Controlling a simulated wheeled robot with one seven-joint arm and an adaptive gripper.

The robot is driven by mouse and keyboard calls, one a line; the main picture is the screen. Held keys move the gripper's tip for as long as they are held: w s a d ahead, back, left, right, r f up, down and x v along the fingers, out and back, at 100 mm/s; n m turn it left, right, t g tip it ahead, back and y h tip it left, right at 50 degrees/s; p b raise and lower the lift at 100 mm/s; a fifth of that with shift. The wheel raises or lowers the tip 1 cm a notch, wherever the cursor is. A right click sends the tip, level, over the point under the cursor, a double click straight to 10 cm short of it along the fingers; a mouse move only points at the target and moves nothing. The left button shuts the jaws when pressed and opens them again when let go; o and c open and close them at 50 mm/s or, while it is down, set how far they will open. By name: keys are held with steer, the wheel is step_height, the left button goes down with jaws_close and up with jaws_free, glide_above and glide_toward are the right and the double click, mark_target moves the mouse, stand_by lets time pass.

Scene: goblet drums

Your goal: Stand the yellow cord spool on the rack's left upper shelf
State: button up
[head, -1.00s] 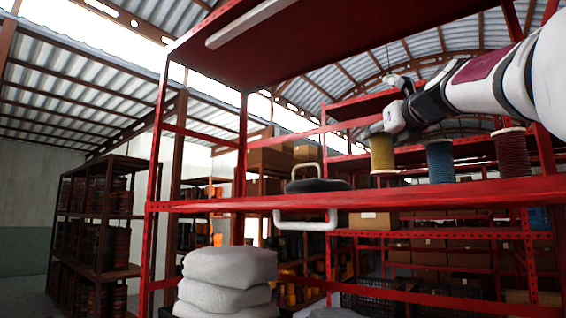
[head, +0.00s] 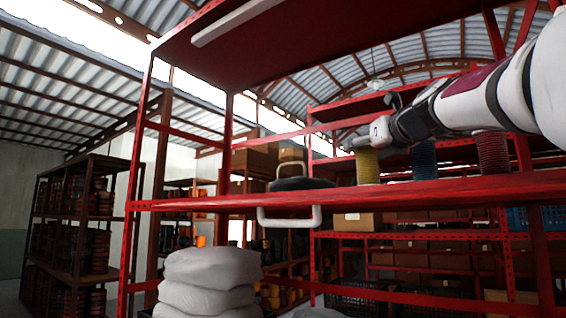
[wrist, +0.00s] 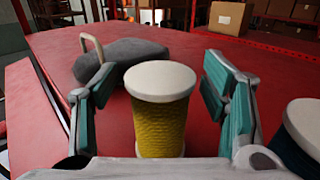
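The yellow cord spool (head: 368,168) stands upright on the red shelf (head: 440,191), its pale top disc facing up. In the wrist view the yellow spool (wrist: 160,125) is between the two teal-padded fingers of my gripper (wrist: 158,88), with a visible gap on each side. The gripper is open. In the head view my gripper (head: 372,137) is at the top of the spool, and its fingers are hard to make out. The spool's lower end is partly hidden by the shelf edge in the head view and by the gripper body in the wrist view.
A dark grey object with a pale handle (wrist: 135,58) lies on the shelf just beyond the spool, left of it in the head view (head: 300,184). A blue spool (head: 423,160) and a red spool (head: 492,152) stand to the right. Bare shelf lies further left.

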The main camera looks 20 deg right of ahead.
steer(key=shift+r, duration=0.1)
steer(key=shift+s, duration=0.3)
steer(key=s+a, duration=0.1)
steer(key=s, duration=1)
steer(key=shift+s+a, duration=0.2)
